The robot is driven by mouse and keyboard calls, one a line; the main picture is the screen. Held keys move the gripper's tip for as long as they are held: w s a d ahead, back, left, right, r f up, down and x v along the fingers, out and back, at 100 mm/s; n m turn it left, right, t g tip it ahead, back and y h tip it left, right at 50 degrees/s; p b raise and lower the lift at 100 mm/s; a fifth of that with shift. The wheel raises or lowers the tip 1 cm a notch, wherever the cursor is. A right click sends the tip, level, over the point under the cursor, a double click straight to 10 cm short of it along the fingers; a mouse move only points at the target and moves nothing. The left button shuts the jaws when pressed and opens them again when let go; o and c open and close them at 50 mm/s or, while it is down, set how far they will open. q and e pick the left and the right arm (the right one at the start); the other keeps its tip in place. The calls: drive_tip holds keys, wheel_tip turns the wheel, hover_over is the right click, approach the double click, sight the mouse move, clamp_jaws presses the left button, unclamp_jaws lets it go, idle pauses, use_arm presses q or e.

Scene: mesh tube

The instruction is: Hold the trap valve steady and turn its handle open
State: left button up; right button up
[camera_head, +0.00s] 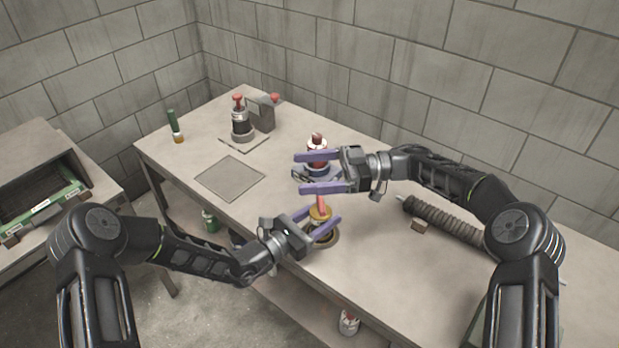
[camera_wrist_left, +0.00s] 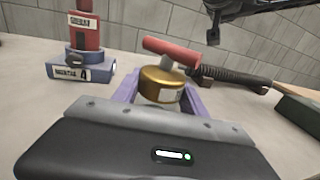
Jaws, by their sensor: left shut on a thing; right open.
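The trap valve (camera_head: 320,213) has a round brass body with a red bar handle (camera_head: 320,200). It stands at a dark round fitting (camera_head: 328,236) near the table's front edge. My left gripper (camera_head: 322,222) is shut on the brass body, with a purple finger on each side. In the left wrist view the brass body (camera_wrist_left: 162,86) sits between the fingers and the red handle (camera_wrist_left: 172,51) lies across above it. My right gripper (camera_head: 301,174) is open just behind and above the valve, its purple fingers apart. Its contact with the handle cannot be told.
A labelled red and blue device (camera_wrist_left: 85,40) stands behind the valve, partly covered by my right gripper in the head view. A dark ribbed tube (camera_head: 443,222) lies to the right. A black device with a red top (camera_head: 241,122) stands at the back left. A flat square plate (camera_head: 230,178) lies left.

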use_arm(q)
drive_tip(key=o, duration=1.6)
drive_tip(key=v, duration=1.2)
